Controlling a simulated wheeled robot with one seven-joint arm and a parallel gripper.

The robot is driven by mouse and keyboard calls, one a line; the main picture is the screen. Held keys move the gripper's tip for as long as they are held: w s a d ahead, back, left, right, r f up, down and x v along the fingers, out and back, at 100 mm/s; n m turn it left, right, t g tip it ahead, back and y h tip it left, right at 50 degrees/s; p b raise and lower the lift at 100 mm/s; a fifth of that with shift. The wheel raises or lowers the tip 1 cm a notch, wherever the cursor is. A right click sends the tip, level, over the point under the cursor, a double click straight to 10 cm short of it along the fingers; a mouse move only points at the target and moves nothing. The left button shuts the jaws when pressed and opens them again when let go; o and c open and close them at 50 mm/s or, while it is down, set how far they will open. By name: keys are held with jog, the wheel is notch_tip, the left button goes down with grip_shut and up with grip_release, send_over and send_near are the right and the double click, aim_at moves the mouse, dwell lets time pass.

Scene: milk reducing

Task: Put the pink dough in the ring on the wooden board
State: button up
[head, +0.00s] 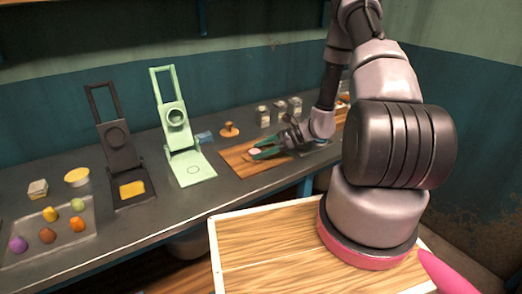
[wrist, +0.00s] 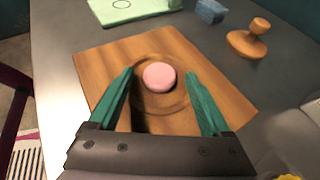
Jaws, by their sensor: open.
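The pink dough (wrist: 159,77) is a small round disc in the wrist view. It lies inside the ring (wrist: 176,107) marked on the wooden board (wrist: 100,65), a little toward the ring's far side. The board also shows in the head view (head: 237,163), with the dough (head: 256,151) partly hidden by my gripper. My gripper (wrist: 160,80) has green fingers, spread open on either side of the dough with visible gaps. Its fingers also show over the board in the head view (head: 266,150). I cannot tell whether the fingertips touch the board.
A green press (head: 190,165) and a dark press (head: 120,160) stand left of the board. A wooden stamp (wrist: 248,42) and a blue block (wrist: 210,11) are beyond it. A tray (head: 85,235) with several coloured balls sits at far left.

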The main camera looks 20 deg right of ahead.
jog(key=v, duration=1.2)
jog(key=shift+r, duration=0.2)
jog(key=s+a+r+n+g+h, duration=0.1)
jog(key=s+a+r+n+h, duration=0.15)
jog(key=r, duration=0.45)
jog(key=s+a+r+n+g+h, duration=0.1)
jog(key=r+n, duration=0.3)
jog(key=r, duration=0.3)
jog(key=s+a+r+n+h, duration=0.2)
jog(key=r+n, duration=0.1)
jog(key=r, duration=0.5)
jog(key=s+a+r+n+t+h, duration=0.1)
jog(key=s+r+n+t+h, duration=0.4)
jog(key=s+r, duration=0.9)
jog(key=shift+r+n+t, duration=0.3)
jog(key=shift+r+n, duration=0.4)
jog(key=shift+n, duration=0.55)
jog(key=shift+s, duration=0.1)
